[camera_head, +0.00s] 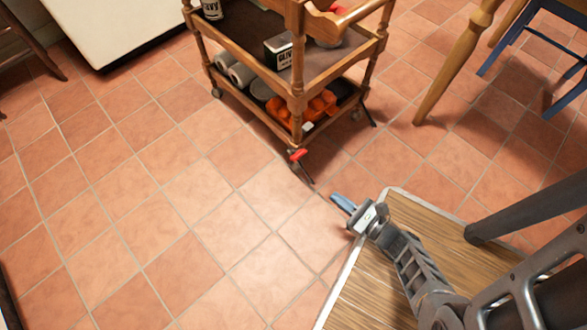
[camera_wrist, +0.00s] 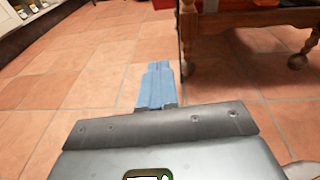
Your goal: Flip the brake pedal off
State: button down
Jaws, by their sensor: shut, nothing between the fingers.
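A small red brake pedal (camera_head: 297,154) shows at the caster under the near corner of the wooden trolley (camera_head: 295,105) in the head view. Whether it is flipped on or off is too small to tell. My gripper (camera_head: 343,203) has blue fingers and is low over the tiles, to the lower right of the pedal and apart from it. In the wrist view the blue fingers (camera_wrist: 158,85) are together and empty, pointing across the floor. The trolley's underside and casters (camera_wrist: 298,61) show at the right there; I cannot make out the pedal clearly in that view.
The trolley's lower shelf holds an orange item (camera_head: 312,104) and rolls (camera_head: 240,75). A wooden table leg (camera_head: 450,65) and a blue chair (camera_head: 535,45) stand at the upper right. A white cabinet (camera_head: 110,25) is at the upper left. The tiled floor at left is clear.

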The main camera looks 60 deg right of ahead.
jog(key=r+m+h, duration=0.1)
jog(key=b, duration=0.3)
send_near(300, 154)
notch_tip(300, 154, down, 5)
jog(key=w, duration=0.3)
jog(key=w+d+r, duration=0.1)
jog(key=w+r, duration=0.1)
jog(key=shift+w+d+r+t+p, duration=0.1)
jog(key=shift+w+d+t+p, duration=0.2)
jog(key=shift+d+p, duration=0.1)
jog(key=p, duration=0.1)
jog(key=r+g+p, duration=0.1)
jog(key=p, duration=0.1)
jog(key=shift+w+r, duration=0.25)
jog(key=shift+w, duration=0.1)
jog(key=shift+w+d+r+p, duration=0.2)
jog(key=shift+w+r+p, duration=0.1)
jog(key=shift+w, duration=0.15)
jog(key=shift+f, duration=0.1)
